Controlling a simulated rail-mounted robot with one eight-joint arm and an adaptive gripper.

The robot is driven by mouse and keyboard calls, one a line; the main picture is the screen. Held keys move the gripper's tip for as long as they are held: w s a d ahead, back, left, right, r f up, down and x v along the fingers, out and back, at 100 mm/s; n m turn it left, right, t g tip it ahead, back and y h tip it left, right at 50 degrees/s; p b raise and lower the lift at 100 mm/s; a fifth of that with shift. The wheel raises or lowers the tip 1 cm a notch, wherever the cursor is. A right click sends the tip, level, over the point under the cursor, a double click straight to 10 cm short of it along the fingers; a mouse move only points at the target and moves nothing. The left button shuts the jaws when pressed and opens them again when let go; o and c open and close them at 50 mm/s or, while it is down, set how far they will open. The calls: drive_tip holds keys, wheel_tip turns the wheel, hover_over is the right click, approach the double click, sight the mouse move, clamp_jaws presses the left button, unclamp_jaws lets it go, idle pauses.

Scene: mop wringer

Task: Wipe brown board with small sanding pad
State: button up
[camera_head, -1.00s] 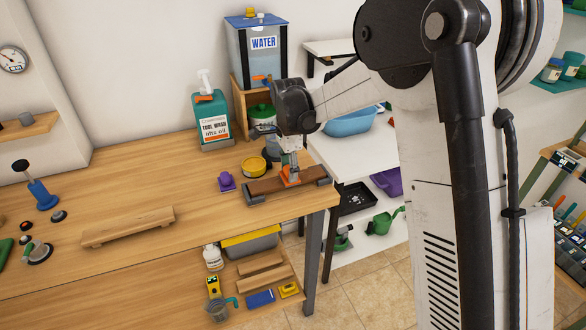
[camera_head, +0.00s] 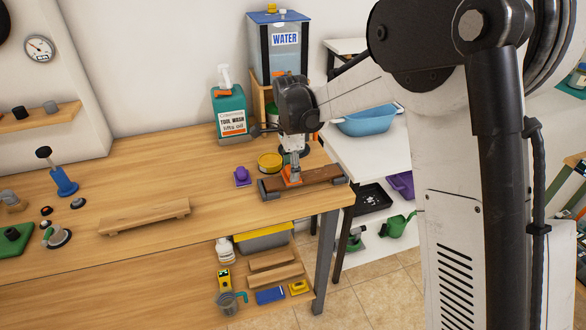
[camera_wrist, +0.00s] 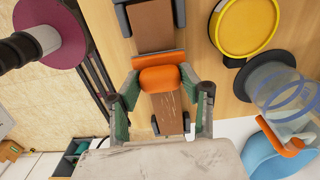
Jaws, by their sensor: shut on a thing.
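The brown board (camera_head: 322,175) lies on the bench near its front right corner, with dark holders at its ends. My gripper (camera_head: 295,170) is shut on the small orange sanding pad (camera_head: 290,180), over the left part of the board. In the wrist view, the pad (camera_wrist: 158,78) sits between the two green-lined fingers of my gripper (camera_wrist: 160,92). The board (camera_wrist: 150,25) shows on both sides of the pad, with pale scratch-like marks on its lower part. The pad looks to be on the board, but its underside is hidden.
A yellow round tin (camera_head: 270,163) and a purple knobbed item (camera_head: 242,176) stand close to the board. A wooden rack (camera_head: 145,217) lies left; bench space between is clear.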

drive_tip(key=shift+r+p, duration=1.65)
drive_tip(key=shift+r, duration=1.9)
drive_tip(key=o, duration=0.6)
drive_tip(key=shift+f, duration=0.1)
drive_tip(key=c, duration=0.6)
